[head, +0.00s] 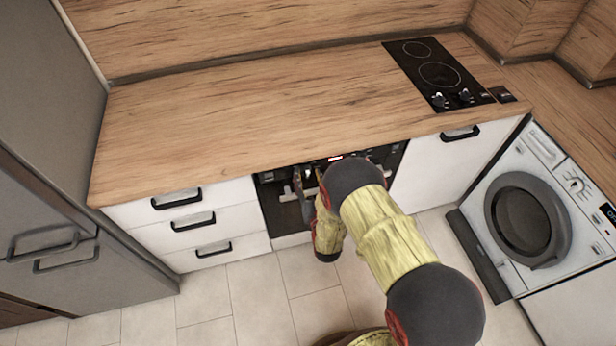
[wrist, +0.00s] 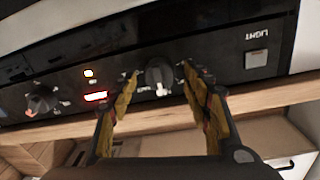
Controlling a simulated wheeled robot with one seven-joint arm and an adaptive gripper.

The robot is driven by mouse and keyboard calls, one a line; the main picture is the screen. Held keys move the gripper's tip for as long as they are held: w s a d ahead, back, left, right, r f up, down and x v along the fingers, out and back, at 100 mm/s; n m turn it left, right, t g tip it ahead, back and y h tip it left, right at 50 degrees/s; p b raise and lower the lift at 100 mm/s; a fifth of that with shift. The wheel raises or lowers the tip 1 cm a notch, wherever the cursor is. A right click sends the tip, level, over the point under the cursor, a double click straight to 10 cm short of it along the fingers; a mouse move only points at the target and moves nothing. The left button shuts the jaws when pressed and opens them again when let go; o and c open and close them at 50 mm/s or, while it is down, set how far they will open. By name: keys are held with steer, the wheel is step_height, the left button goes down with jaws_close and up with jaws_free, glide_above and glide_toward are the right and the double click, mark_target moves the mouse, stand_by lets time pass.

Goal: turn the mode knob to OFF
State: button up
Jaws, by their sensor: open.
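The black oven control panel (wrist: 215,62) fills the wrist view. A round dark knob with a pale pointer (wrist: 158,75) sits between the fingertips of my gripper (wrist: 158,74), which is open with one yellow finger on each side. I cannot tell whether the fingers touch the knob. A second knob (wrist: 42,100) is at the left of the panel. Labels by the knobs are too small to read, so I cannot tell which is the mode knob. In the head view, my gripper (head: 306,190) is at the oven (head: 272,208), and my arm hides much of the panel.
A light switch marked LIGHT (wrist: 256,59) is right of the gripper, and a lit red display (wrist: 95,96) left of it. The wooden worktop (head: 230,110) overhangs the oven. White drawers (head: 190,219) stand left, a washing machine (head: 540,215) right. The tiled floor is clear.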

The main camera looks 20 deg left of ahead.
steer(key=shift+c, duration=1.1)
steer(key=c, duration=0.9)
steer(key=shift+c, duration=0.2)
steer(key=shift+n, duration=0.3)
steer(key=n+b, duration=0.2)
steer(key=n, duration=0.1)
steer(key=shift+a+f+n+b, duration=0.1)
steer(key=shift+f+n+b, duration=0.05)
steer(key=shift+n+b, duration=0.25)
steer(key=n+b, duration=0.2)
steer(key=n, duration=0.3)
steer(key=shift+n+y+b, duration=0.3)
steer(key=shift+b, duration=0.05)
steer(key=n+b, duration=0.2)
steer(key=n, duration=0.3)
steer(key=shift+f+n+y, duration=0.1)
steer(key=shift+n+y, duration=0.2)
steer(key=shift+n, duration=0.1)
steer(key=n+b, duration=0.2)
steer(key=n, duration=0.2)
steer(key=shift+n, duration=0.4)
